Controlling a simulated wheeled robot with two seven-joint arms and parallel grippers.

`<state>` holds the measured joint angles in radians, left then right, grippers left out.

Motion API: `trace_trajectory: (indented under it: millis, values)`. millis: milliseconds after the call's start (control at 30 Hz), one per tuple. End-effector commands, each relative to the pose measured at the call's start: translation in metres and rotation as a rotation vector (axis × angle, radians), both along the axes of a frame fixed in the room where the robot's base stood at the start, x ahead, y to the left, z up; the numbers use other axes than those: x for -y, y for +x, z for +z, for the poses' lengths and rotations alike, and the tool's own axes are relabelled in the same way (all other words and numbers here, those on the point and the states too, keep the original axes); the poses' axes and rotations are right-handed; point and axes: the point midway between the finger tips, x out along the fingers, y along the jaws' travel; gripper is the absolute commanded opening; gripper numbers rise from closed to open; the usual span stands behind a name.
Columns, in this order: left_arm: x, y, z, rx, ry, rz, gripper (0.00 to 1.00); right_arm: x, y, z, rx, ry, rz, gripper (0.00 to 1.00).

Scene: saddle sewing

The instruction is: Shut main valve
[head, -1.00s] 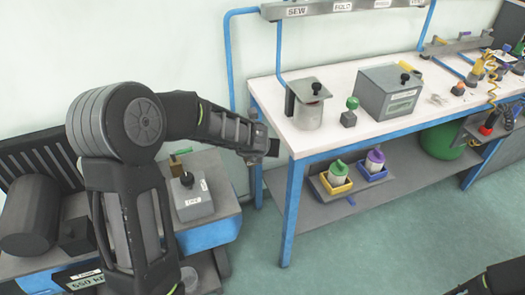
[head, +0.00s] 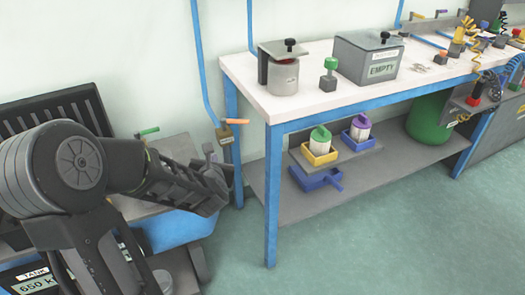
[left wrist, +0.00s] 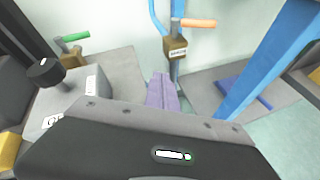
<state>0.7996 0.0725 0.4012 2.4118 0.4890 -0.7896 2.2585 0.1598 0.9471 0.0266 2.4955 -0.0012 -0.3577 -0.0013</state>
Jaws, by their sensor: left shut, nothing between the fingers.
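An orange-handled valve (head: 236,122) with a brass-brown body sits on the blue vertical pipe beside the bench. Its label is too small to read. It also shows at the top of the left wrist view (left wrist: 175,46), with the orange handle pointing right, across the pipe. A second valve with a green handle (head: 149,131) stands further left, also in the left wrist view (left wrist: 72,38). My left gripper (head: 214,175) is below the orange-handled valve in the head view. In the left wrist view its fingers (left wrist: 162,88) are together and empty, apart from the valve. My right gripper is out of view.
The white-topped bench (head: 330,101) with blue legs stands right of the valve. A grey box (left wrist: 65,104) with a black knob is left of my left gripper. A blue tray (head: 316,180) lies on the lower shelf. The floor at front right is clear.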

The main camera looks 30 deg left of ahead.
Motion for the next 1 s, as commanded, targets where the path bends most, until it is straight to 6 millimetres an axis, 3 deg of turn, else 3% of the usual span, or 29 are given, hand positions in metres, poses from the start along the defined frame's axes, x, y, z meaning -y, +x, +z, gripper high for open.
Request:
trace_trajectory:
  millis: [100, 167, 700, 1000]
  values:
    - [0.037, 0.017, 0.032, 0.187, -0.017, -0.092, 0.00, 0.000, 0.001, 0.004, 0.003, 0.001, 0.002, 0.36]
    - [0.042, 0.021, 0.041, 0.252, -0.046, -0.102, 0.00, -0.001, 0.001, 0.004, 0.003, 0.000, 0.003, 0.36]
    - [0.039, 0.025, 0.046, 0.323, -0.110, -0.072, 0.00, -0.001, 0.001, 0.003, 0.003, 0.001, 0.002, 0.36]
    - [0.023, 0.053, 0.038, 0.321, -0.112, -0.070, 0.00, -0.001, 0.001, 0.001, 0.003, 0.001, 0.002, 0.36]
